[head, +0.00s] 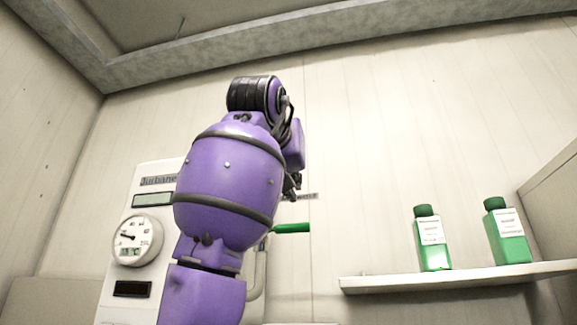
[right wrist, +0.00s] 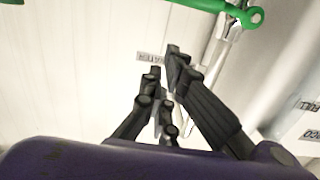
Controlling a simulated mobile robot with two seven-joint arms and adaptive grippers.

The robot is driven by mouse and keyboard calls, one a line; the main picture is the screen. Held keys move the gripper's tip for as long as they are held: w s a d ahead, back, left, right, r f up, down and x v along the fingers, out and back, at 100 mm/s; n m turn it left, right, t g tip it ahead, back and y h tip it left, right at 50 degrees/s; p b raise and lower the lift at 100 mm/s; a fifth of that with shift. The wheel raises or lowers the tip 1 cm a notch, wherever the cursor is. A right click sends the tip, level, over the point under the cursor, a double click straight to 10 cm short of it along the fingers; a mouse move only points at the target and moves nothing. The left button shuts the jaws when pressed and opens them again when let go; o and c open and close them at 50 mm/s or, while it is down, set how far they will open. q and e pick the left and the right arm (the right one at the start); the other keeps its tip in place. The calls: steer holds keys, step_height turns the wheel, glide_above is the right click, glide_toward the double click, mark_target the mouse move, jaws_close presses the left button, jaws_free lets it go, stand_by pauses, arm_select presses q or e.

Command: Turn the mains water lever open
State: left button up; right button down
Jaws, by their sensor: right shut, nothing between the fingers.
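The mains water lever (head: 291,228) is a green handle that sticks out to the right from a pale pipe (head: 257,272), partly behind my right arm. In the right wrist view the green lever (right wrist: 222,8) crosses the top edge, with its round hub on a shiny pipe (right wrist: 224,50). My right gripper (head: 292,188) is above the lever in the head view, its dark fingers mostly hidden by my forearm. In the right wrist view the gripper (right wrist: 164,65) is shut and empty, its fingertips apart from the lever. My left gripper is not in view.
A small label (right wrist: 152,57) is on the wall near the fingertips. A white panel with a round gauge (head: 138,239) stands left of my arm. A shelf (head: 455,279) at right holds two green bottles (head: 431,240). The wall between arm and shelf is clear.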

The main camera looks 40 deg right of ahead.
mark_target(277, 229)
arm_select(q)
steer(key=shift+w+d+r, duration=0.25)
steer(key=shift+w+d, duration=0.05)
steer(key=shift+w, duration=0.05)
arm_select(e)
steer(key=f, duration=0.1)
steer(key=d+f, duration=0.1)
steer(key=f, duration=0.1)
steer(key=shift+w+d+f, duration=0.15)
steer(key=shift+w+f, duration=0.15)
steer(key=shift+w, duration=0.1)
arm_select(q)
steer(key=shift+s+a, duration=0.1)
